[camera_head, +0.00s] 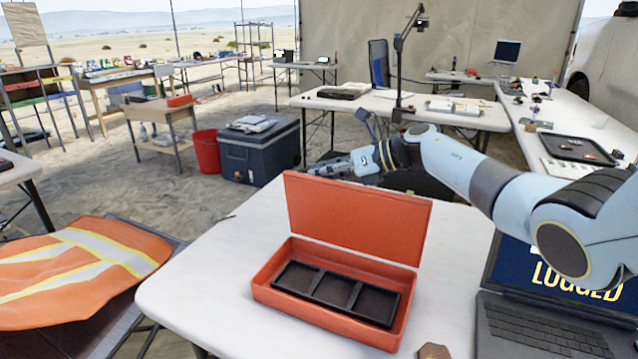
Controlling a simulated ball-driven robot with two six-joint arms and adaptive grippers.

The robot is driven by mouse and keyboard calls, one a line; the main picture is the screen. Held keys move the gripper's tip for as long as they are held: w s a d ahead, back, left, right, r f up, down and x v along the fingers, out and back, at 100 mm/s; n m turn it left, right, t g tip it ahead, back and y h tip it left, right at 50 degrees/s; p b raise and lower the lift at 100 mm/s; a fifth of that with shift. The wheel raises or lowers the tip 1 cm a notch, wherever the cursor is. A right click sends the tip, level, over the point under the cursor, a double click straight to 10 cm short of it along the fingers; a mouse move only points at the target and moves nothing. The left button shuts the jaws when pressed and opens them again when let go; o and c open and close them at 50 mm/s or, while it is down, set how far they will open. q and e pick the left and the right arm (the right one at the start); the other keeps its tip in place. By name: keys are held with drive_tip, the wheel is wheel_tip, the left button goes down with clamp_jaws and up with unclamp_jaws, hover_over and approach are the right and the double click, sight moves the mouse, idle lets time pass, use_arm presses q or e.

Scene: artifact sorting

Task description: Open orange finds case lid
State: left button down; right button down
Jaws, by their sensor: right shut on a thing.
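The orange finds case (262,292) stands on the white table. Its lid (355,220) is raised and stands roughly upright at the back edge. Inside the case is a black insert (335,292) with three empty compartments. My right gripper (322,170) is at the lid's top edge, toward its left part, with the arm reaching in from the right behind the lid. It is shut on the lid; its fingertips are small and partly hidden there. My left gripper is not in view.
A laptop (545,325) sits right of the case, under my right arm. A small brown piece (433,351) lies at the table's front edge. An orange vest (75,265) lies at left. The white table (205,290) is clear left of the case.

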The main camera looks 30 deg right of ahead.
drive_tip(key=shift+d, duration=0.1)
idle(0.3)
drive_tip(key=c, duration=1.7)
unclamp_jaws()
drive_tip(key=shift+w, duration=0.1)
drive_tip(key=v, duration=1.2)
drive_tip(key=shift+f, duration=0.15)
